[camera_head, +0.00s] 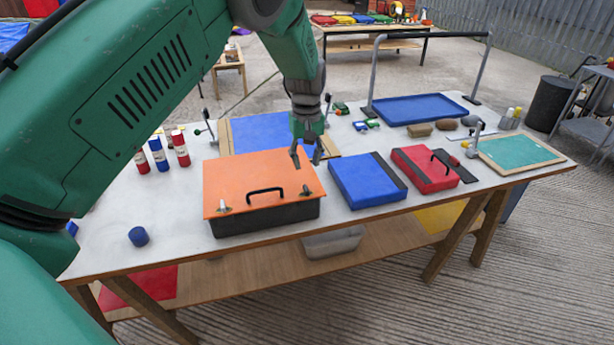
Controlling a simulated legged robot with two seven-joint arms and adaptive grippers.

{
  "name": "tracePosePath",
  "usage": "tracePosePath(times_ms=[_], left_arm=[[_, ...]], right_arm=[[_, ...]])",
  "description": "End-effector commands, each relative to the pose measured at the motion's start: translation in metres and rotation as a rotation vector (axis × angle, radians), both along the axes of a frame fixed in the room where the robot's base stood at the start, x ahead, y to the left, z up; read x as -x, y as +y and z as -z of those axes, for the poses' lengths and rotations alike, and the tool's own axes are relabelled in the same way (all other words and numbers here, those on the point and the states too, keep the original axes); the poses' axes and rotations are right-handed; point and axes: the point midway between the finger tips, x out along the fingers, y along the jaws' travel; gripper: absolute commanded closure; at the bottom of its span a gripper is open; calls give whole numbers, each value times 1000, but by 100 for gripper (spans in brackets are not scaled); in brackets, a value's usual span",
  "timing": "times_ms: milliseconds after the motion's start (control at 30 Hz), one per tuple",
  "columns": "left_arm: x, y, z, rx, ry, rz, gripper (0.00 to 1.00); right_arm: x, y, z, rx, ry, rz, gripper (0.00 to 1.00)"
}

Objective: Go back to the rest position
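My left gripper (306,158) hangs at the end of my green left arm, fingers pointing down, over the back right part of an orange-lidded toolbox (240,178). Its fingertips look apart, with nothing seen between them. I cannot tell whether they touch the lid. The toolbox has a dark body, a black handle and two front latches, and its lid is closed. My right gripper is not in view.
A blue case (366,180) and a red case (421,168) lie right of the toolbox on the white-topped table (190,222). Several red and blue cans stand at left, and a blue cup (138,236) at front left. A metal frame (374,72) stands behind over a blue tray (418,109).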

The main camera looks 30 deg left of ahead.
Motion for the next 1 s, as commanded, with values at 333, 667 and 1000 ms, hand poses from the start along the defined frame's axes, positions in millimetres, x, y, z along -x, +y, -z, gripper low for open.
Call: tracePosePath(times_ms=[333, 667, 1000], left_arm=[[0, 0, -24, -1, 2, 0, 70], [0, 0, -24, -1, 2, 0, 70], [42, 4, 48, -37, 28, 76, 70]], right_arm=[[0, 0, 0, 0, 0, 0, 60], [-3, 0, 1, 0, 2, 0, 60], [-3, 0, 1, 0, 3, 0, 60]])
